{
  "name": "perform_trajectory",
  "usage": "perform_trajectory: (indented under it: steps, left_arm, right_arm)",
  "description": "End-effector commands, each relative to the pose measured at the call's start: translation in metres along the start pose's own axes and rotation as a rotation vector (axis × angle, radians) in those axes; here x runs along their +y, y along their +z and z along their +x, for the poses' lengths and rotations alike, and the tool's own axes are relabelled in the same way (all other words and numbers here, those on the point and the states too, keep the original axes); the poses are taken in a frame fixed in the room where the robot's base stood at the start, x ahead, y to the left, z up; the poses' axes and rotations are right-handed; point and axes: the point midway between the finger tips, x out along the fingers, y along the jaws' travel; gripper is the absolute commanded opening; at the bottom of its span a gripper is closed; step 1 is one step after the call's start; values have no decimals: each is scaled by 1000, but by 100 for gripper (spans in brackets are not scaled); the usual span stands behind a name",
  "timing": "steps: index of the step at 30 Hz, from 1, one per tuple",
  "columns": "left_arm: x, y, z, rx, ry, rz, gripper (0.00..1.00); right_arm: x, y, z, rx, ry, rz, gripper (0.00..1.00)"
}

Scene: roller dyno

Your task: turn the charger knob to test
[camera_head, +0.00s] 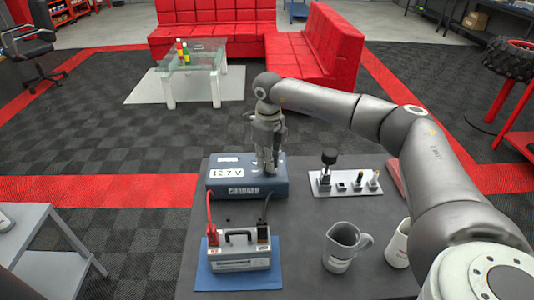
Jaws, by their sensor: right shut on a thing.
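The blue-grey charger (235,190) stands on the dark table, with a display reading 12.7 V and the label CHARGER on its front. My right gripper (268,168) points straight down onto the right part of the charger's top. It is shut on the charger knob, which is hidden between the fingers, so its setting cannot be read. A grey battery (240,257) with a black handle sits on a blue mat (212,281) in front of the charger. A red clamp (212,235) and a black clamp (263,233) are on it. My left gripper is not in view.
A metal plate (345,190) with several small parts lies right of the charger. A grey jug (343,245) and a white mug (398,245) stand at the front right, below my right arm. A grey side table (40,250) is at left.

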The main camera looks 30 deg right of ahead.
Motion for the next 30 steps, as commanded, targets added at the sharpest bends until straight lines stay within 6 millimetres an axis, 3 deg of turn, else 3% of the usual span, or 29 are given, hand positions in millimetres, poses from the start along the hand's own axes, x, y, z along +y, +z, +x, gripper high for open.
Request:
perform_trajectory:
  steps: [1,12,30]
  left_arm:
    - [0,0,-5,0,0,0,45]
    - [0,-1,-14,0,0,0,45]
    - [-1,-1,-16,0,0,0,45]
  right_arm:
    - [-4,3,-7,-14,-9,43,0]
    - [-5,4,-7,-18,-8,274,0]
    - [-5,4,-6,-21,-7,350,0]
